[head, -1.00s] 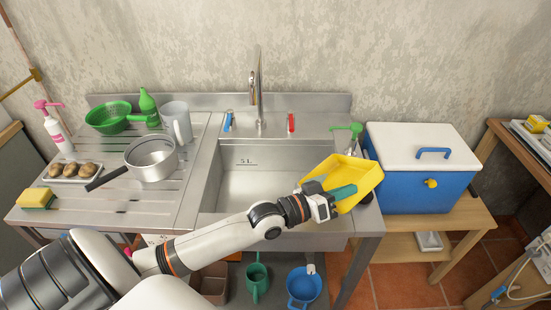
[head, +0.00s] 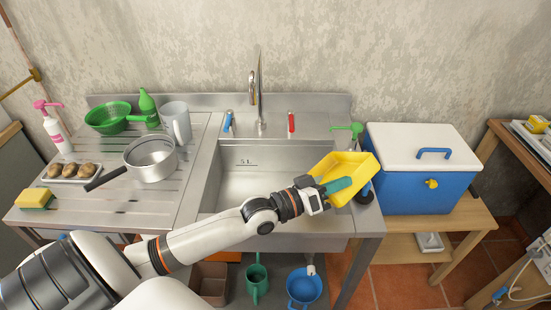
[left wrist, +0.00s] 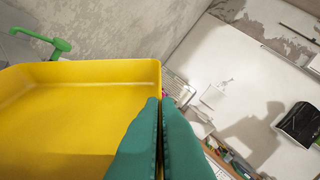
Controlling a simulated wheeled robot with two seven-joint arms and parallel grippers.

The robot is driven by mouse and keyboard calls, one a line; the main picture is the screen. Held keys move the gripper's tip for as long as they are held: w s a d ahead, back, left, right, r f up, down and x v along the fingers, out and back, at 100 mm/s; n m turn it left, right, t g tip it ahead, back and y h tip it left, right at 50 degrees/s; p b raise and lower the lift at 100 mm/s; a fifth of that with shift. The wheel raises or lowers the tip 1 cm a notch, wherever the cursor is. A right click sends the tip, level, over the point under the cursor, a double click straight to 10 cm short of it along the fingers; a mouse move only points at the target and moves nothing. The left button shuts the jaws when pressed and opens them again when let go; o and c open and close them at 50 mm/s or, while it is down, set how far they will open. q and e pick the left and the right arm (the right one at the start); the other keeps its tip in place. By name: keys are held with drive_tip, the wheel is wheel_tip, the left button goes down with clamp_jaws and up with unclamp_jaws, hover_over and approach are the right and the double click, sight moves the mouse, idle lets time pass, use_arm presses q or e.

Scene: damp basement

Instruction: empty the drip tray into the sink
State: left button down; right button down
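The yellow drip tray (head: 352,163) is in the air over the right rim of the sink (head: 250,187), partly above the basin. My left gripper (head: 341,185), with green fingers, is shut on the tray's near wall. In the left wrist view the tray (left wrist: 70,115) shows its open inside, with the fingers (left wrist: 161,112) pinching one wall. Its inside looks plain yellow; I cannot tell whether it holds water. The basin under the tap (head: 256,90) looks empty where it is visible. My right gripper is not in view.
A blue cooler with a white lid (head: 418,185) stands right of the sink. A green pump top (head: 347,129) rises behind the tray. A saucepan (head: 150,160), grey jug (head: 176,120) and green colander (head: 108,117) stand on the left drainer. The tall tap stands behind the basin.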

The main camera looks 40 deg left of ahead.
use_arm(q)
drive_tip(key=shift+a+r, duration=0.15)
idle(0.4)
drive_tip(key=shift+s+a+r+n+t+b, duration=0.15)
drive_tip(key=shift+a+r+n+t+b, duration=0.5)
drive_tip(key=shift+a+r+n, duration=0.3)
drive_tip(key=shift+a+f, duration=0.1)
idle(0.3)
drive_tip(key=shift+a, duration=0.1)
drive_tip(key=shift+s+a+r+n+t+b, duration=0.1)
drive_tip(key=shift+a+r+n+t+b, duration=0.15)
drive_tip(key=shift+a+r+n+b, duration=0.25)
drive_tip(key=shift+s+a+r+n+t+b, duration=0.1)
drive_tip(key=shift+a+r+n+t+b, duration=0.15)
drive_tip(key=shift+a, duration=0.45)
drive_tip(key=shift+a, duration=0.15)
idle(0.5)
drive_tip(key=shift+s+a+r+n+t+b, duration=0.1)
drive_tip(key=shift+a+r+n+t+b, duration=0.2)
drive_tip(key=shift+a+n+b, duration=0.25)
drive_tip(key=shift+a+r+n+t+b, duration=0.25)
drive_tip(key=shift+a+r+n+b, duration=0.1)
drive_tip(key=shift+a, duration=0.4)
